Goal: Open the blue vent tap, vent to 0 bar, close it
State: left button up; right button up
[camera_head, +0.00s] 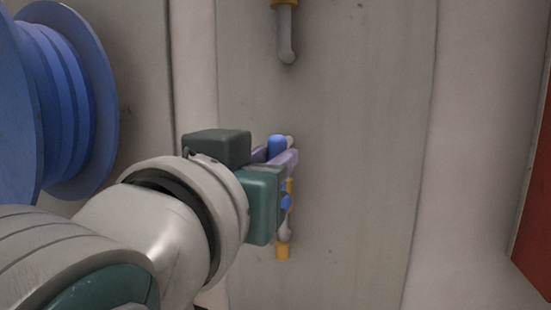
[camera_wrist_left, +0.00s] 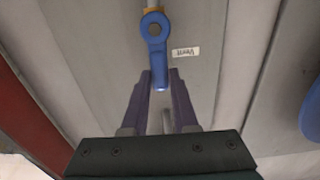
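The blue vent tap's lever (camera_head: 277,145) stands on the grey machine panel, pointing up from its pivot in line with its small pipe (camera_head: 283,235). In the left wrist view the lever (camera_wrist_left: 156,50) hangs down from its round pivot, beside an upside-down "Vent" label (camera_wrist_left: 186,51). My left gripper (camera_head: 277,157) has its purple fingers on both sides of the lever's free end. In the wrist view the fingertips (camera_wrist_left: 160,78) close in on the lever with no clear gap. My right gripper is out of view. No pressure gauge shows.
Another pipe end with a brass fitting (camera_head: 286,35) hangs above on the same panel. A large blue reel (camera_head: 85,100) stands at the left, near my left arm. A red surface (camera_head: 534,200) is at the right edge. The panel right of the tap is clear.

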pick_arm(q)
grip_shut()
dwell(0.9)
